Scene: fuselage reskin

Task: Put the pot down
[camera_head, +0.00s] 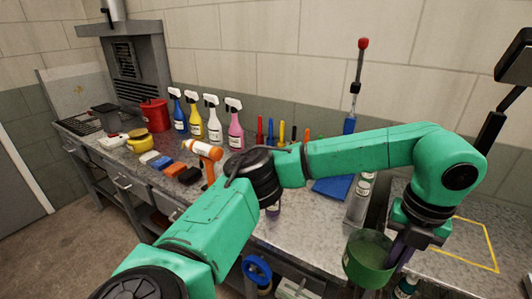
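The pot (364,268) is dark green and round, with its open top tilted towards me so that its green inside shows. My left gripper (397,252) points down at the right side of the pot, and its dark purple fingers are shut on the pot's edge. The pot is at the front edge of the grey workbench (315,222), in front of the bench. The fingertips are partly hidden by the pot. My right gripper is not in view.
A yellow outlined area (487,246) on the right of the bench looks empty where visible. Spray bottles (214,121), sponges (163,163) and upright markers (270,131) stand behind my arm. A blue object (333,188) and a metallic cylinder (358,204) are left of the gripper.

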